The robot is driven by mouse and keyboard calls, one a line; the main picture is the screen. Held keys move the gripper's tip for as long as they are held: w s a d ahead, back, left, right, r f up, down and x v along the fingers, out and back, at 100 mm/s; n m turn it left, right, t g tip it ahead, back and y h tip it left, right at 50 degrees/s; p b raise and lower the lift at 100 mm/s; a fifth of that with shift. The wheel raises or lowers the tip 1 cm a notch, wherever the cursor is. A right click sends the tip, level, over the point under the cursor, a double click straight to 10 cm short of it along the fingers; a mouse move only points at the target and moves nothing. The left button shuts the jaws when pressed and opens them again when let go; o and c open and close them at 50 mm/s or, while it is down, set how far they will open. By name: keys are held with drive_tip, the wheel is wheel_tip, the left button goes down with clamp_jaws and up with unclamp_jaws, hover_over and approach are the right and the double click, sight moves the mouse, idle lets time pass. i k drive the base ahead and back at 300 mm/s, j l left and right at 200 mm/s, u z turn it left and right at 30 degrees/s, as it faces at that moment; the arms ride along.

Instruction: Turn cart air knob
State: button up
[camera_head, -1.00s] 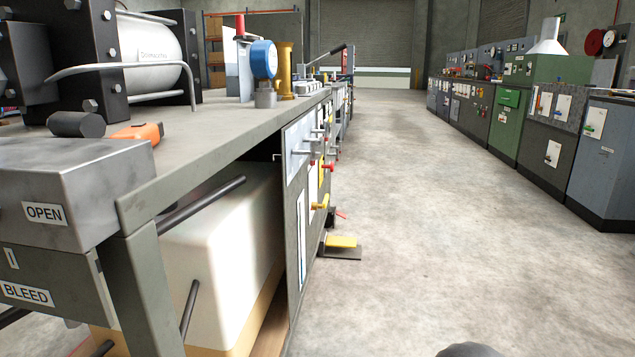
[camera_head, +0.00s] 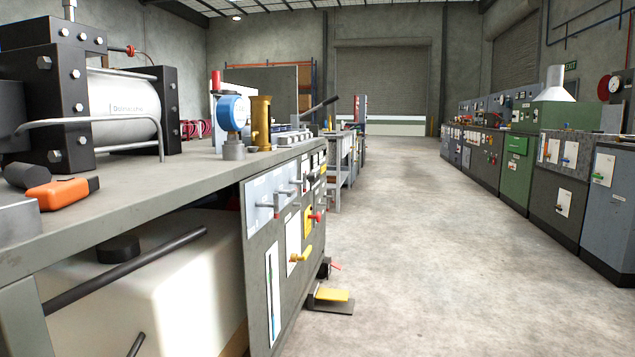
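A grey cart or bench (camera_head: 130,205) fills the left side of the head view. Its front panel (camera_head: 258,270) carries several handles and knobs. A grey lever handle (camera_head: 268,206) is on a pale plate at the upper left of the panel. I cannot tell from any label which one is the air knob. My gripper is not in view.
A white tank (camera_head: 160,290) sits under the benchtop. A yellow pedal (camera_head: 331,295) is on the floor by the panel. A blue-faced gauge (camera_head: 232,112) and an orange tool (camera_head: 62,194) are on top. The aisle (camera_head: 420,250) is clear; cabinets (camera_head: 562,190) line the right.

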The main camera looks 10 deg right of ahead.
sight(311, 177)
drive_tip(key=l+u, duration=0.3)
drive_tip(key=l, duration=1)
drive_tip(key=i+z, duration=0.15)
drive_tip(key=i, duration=0.65)
